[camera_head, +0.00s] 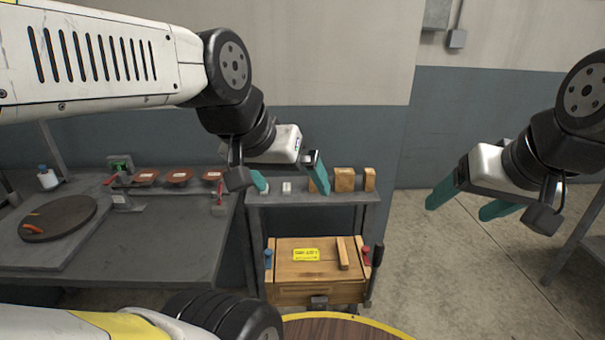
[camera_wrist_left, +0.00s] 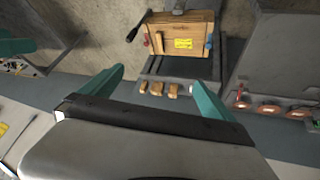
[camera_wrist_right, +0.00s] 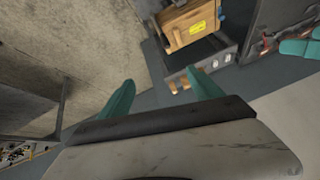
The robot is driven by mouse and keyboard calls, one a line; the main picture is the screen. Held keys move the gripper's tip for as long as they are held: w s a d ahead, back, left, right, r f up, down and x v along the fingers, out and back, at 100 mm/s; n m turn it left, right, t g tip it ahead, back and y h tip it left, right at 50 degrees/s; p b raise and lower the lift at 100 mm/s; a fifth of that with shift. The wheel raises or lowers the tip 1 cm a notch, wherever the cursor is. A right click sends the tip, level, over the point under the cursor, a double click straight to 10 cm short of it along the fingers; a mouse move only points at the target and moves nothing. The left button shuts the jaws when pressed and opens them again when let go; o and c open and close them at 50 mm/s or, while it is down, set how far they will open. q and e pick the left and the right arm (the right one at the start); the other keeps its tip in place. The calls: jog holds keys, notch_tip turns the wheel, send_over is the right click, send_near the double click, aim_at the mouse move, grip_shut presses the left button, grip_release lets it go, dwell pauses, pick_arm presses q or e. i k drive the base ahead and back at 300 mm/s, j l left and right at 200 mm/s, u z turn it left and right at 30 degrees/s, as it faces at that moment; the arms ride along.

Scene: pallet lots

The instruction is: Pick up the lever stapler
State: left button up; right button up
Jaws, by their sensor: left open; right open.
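I cannot surely make out a lever stapler in any view. A small red-topped tool (camera_head: 218,197) stands at the right edge of the left bench, too small to identify. My left gripper (camera_head: 295,190) is open and empty, in front of the narrow grey shelf as the head view shows it; its teal fingers also show in the left wrist view (camera_wrist_left: 158,77). My right gripper (camera_head: 460,211) is open and empty over bare floor at the right; its spread fingers show in the right wrist view (camera_wrist_right: 160,78).
A wooden crate (camera_head: 290,291) with a yellow label sits below the narrow shelf (camera_head: 338,196), with coloured handles at its sides. Small wooden blocks (camera_head: 345,180) stand on the shelf. The left bench (camera_head: 165,245) holds reddish dishes (camera_head: 179,177) and a dark round plate (camera_head: 58,218).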

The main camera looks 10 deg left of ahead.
aim_at(121, 199)
jog(key=u, duration=1.85)
jog(key=i+j, duration=0.9)
jog(key=j, duration=0.15)
jog(key=i+j+z, duration=0.1)
jog(key=i+j, duration=0.3)
jog(key=j, duration=0.15)
